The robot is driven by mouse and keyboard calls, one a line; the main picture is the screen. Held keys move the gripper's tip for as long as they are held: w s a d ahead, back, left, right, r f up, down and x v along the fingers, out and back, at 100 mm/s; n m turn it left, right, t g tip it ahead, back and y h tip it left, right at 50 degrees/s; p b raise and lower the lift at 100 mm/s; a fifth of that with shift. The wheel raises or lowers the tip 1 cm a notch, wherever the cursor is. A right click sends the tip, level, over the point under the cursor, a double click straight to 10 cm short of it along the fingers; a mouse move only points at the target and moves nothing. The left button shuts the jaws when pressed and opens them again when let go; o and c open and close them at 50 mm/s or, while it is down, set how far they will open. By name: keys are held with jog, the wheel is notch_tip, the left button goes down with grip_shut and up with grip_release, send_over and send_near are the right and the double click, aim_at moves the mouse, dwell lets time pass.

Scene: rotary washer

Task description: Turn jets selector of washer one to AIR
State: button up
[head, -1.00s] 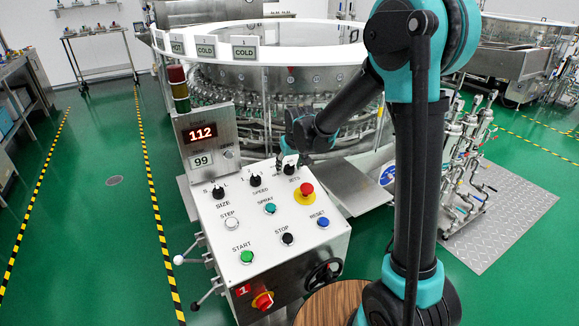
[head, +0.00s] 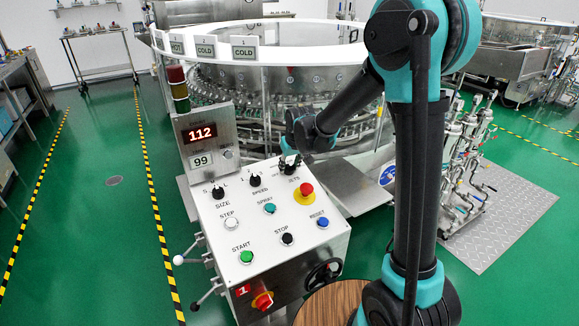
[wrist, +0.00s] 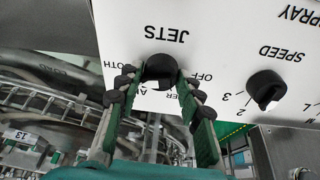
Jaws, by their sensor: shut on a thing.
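The jets selector (wrist: 159,70) is a black round knob on the white sloped panel (wrist: 215,20), above the JETS label as that label shows upside down in the wrist view. My gripper (wrist: 152,75) is shut on the jets selector, one finger on each side. Around the knob I read OFF on the right, and parts of other words at the left and below, partly covered by the fingers. Which way the knob points is not clear. In the head view my gripper (head: 290,164) is at the panel's top right corner.
The speed selector (wrist: 266,88) is close beside my gripper. Size selector (head: 218,191), spray button (head: 270,208), red mushroom button (head: 306,188) and several other buttons share the panel. A display reading 112 (head: 202,133) stands behind. The rotary washer (head: 270,80) is beyond the panel.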

jog(key=n, duration=0.5)
jog(key=shift+y, duration=0.3)
jog(key=n, duration=0.5)
jog(key=shift+s+g+y, duration=0.1)
jog(key=shift+g+y, duration=0.2)
jog(key=shift+g, duration=0.1)
jog(key=o, duration=1.1)
jog(key=v, duration=1.2)
